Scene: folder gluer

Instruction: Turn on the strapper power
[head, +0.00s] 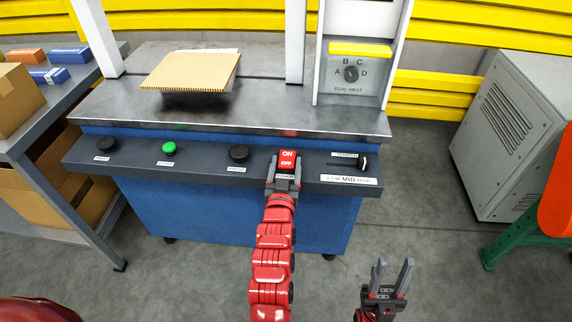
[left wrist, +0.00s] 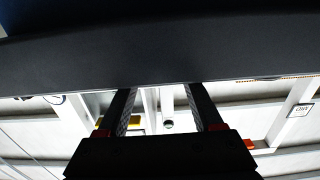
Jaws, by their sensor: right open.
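The strapper's red rocker switch (head: 287,159), marked ON above OFF, sits on the dark front control panel (head: 210,170). I cannot tell which half is pressed in. A small label just below it is partly hidden by my left gripper (head: 285,170). That gripper is at the switch's lower end, its fingers apart on either side; contact is unclear. In the left wrist view its two fingers (left wrist: 160,98) are spread with nothing seen between them, close to a dark surface (left wrist: 160,55). My right gripper (head: 393,273) is open and empty, low over the floor.
Black buttons (head: 107,145) (head: 239,152) and a green button (head: 169,148) lie left of the switch; a slider (head: 364,161) lies right. Above are a seal-heat dial (head: 351,74) and cardboard (head: 190,72). A side table (head: 50,110) stands left, a grey cabinet (head: 505,135) right.

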